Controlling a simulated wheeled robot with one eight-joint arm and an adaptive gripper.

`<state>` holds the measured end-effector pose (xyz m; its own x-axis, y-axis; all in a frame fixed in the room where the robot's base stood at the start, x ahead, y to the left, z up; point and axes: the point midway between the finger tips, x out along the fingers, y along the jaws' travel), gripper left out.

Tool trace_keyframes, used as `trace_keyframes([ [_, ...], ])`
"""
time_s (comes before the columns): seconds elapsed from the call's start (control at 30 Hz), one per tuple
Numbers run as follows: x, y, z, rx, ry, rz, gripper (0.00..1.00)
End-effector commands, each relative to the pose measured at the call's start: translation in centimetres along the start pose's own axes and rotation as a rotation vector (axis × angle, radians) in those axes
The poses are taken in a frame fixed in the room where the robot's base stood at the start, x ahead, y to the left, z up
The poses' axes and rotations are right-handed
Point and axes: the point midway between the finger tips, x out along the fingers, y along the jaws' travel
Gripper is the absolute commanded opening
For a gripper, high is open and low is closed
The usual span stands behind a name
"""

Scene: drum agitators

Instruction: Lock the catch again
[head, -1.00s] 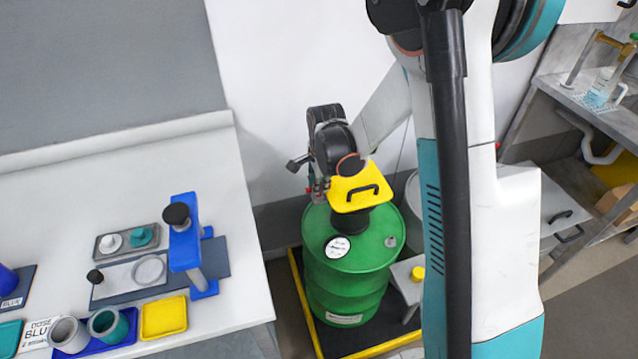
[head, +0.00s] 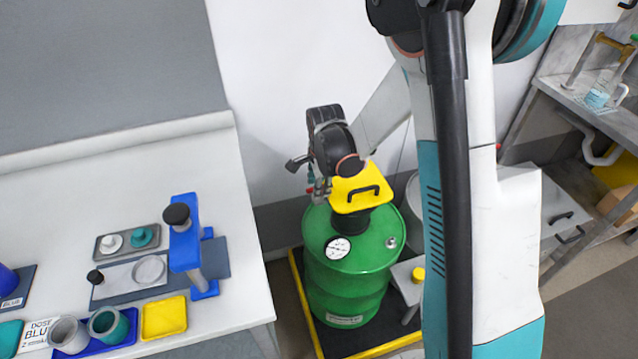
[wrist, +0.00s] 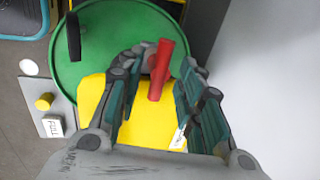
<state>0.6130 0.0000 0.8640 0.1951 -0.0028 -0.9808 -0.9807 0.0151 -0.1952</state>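In the wrist view the yellow cover (wrist: 150,135) lies below my gripper (wrist: 160,68). A red lever (wrist: 161,70), which looks like the catch, shows between my fingers. The fingers are spread with gaps beside the lever, so my gripper is open. In the head view my gripper (head: 318,190) is at the cover's left edge, and the lever is mostly hidden there. Whether the catch is locked cannot be told.
A round white gauge (head: 338,247) sits on the drum top. A black handle (head: 361,191) rises from the cover. A white bench (head: 235,300) with trays and a blue stand (head: 184,245) is at left. A small stand with a yellow knob (head: 417,273) is right of the drum.

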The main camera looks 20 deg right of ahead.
Motion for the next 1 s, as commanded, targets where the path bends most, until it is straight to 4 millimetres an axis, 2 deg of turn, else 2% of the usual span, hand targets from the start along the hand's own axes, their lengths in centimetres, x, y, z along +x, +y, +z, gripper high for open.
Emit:
trace_keyframes([
  [0.13, -0.5, 0.0, 0.0, 0.0, 0.0, 0.0, 0.34],
  [0.27, -1.9, 0.0, 0.0, 0.0, 0.0, 0.0, 0.34],
  [0.7, -9.6, 0.0, 0.0, 0.0, 0.0, 0.0, 0.34],
  [0.83, -11.1, 0.0, 0.0, 0.0, 0.0, 0.0, 0.34],
  [1.0, -11.9, 0.0, 0.0, 0.0, 0.0, 0.0, 0.34],
])
